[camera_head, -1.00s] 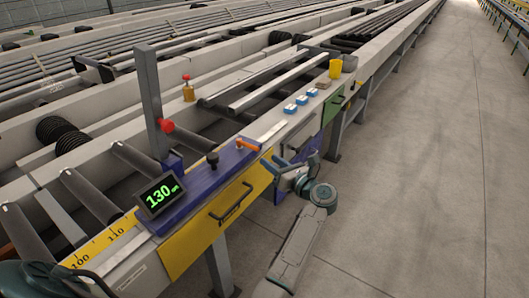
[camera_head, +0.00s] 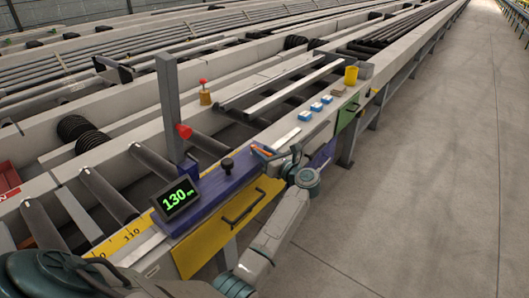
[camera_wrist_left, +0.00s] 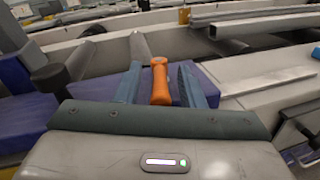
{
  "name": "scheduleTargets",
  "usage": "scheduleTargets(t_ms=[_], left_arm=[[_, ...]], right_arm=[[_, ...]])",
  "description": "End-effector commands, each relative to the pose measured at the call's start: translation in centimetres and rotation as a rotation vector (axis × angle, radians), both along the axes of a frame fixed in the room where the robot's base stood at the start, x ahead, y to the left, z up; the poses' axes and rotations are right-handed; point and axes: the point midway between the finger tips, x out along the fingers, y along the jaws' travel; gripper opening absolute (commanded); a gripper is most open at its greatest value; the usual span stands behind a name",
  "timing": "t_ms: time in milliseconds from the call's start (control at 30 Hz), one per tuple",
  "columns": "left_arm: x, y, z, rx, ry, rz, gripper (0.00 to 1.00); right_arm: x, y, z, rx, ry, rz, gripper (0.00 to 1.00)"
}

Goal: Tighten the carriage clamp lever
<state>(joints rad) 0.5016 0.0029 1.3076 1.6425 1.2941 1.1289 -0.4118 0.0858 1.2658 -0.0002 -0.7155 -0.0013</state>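The orange clamp lever (camera_head: 261,151) sits at the far end of the blue carriage (camera_head: 215,196), beside a black knob (camera_head: 227,164). In the left wrist view the lever (camera_wrist_left: 160,82) stands between the two fingers of my left gripper (camera_wrist_left: 161,88), with a gap on each side. My left gripper (camera_head: 272,154) is open at the lever in the head view, its fingers small and partly merged with the lever. The display (camera_head: 175,198) on the carriage reads 130. My right gripper is not in view.
A grey post with a red knob (camera_head: 184,131) rises behind the carriage. A yellow panel with a handle (camera_head: 243,207) fronts it. The floor at right is clear.

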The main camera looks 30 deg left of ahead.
Motion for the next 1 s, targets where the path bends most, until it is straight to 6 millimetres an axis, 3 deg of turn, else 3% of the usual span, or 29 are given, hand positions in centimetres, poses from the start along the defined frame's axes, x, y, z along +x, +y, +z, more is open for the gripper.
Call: scheduleTargets(t_ms=[167,333,767,1000], left_arm=[[0.0,0.0,0.0,0.0,0.0,0.0,0.34],[0.0,0.0,0.0,0.0,0.0,0.0,0.0],[-0.3,0.0,0.0,0.001,0.001,-0.04,0.0],[-1.1,0.4,0.2,0.002,0.003,-0.177,0.0]], right_arm=[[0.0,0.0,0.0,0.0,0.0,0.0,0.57],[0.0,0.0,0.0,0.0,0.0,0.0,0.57],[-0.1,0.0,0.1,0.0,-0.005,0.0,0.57],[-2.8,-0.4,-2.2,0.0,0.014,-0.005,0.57]])
